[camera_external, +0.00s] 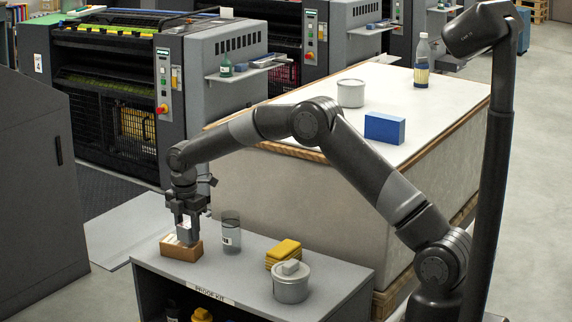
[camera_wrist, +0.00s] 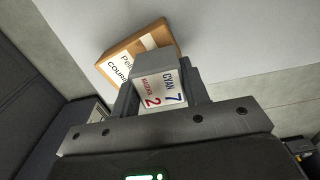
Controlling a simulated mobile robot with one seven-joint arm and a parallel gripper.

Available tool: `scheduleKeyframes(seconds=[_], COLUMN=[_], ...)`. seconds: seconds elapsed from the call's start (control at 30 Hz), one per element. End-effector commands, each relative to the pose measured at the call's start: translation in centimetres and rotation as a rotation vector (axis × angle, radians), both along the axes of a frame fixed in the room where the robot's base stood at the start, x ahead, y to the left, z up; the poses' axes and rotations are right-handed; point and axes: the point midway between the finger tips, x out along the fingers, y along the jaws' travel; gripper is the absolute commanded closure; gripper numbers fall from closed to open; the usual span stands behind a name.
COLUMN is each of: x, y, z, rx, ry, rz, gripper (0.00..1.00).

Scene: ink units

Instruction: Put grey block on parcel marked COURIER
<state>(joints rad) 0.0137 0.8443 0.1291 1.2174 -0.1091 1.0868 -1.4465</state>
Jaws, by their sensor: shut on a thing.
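My gripper (camera_external: 186,222) is shut on a grey block (camera_external: 187,236), pointing down over the left end of the low cabinet top. In the wrist view the grey block (camera_wrist: 152,65) sits between the fingers, with a white label reading CYAN 7 and MAGENTA 2. The brown parcel (camera_external: 181,249) lies right below the block in the external view. In the wrist view the parcel (camera_wrist: 112,48) has a white label with COURIER partly showing, and the block covers part of it. I cannot tell whether the block touches the parcel.
A clear bottle (camera_external: 231,232) with grey contents stands just right of the parcel. Further right are a yellow stack (camera_external: 284,253) and a grey tin (camera_external: 291,282). Behind is a large pallet stack (camera_external: 300,185) with a tin (camera_external: 351,93), a blue box (camera_external: 384,128) and a bottle (camera_external: 422,62).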

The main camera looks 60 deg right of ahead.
Motion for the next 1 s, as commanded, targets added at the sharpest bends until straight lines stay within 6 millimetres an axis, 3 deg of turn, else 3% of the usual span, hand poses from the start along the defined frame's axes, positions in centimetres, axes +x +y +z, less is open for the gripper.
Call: scheduleKeyframes(seconds=[0.1,0.43,0.47,0.7,1.0], x=[0.0,0.0,0.0,0.0,0.01], y=[0.01,-0.01,-0.01,-0.01,-0.01], z=[-1.15,-1.44,-1.43,-1.4,-1.09], rx=[0.0,0.0,0.0,0.0,0.0], ry=[0.0,0.0,-0.001,0.0,-0.001], rz=[0.001,0.0,0.0,0.0,0.001], gripper=[0.81,0.81,0.57,0.37,0.37])
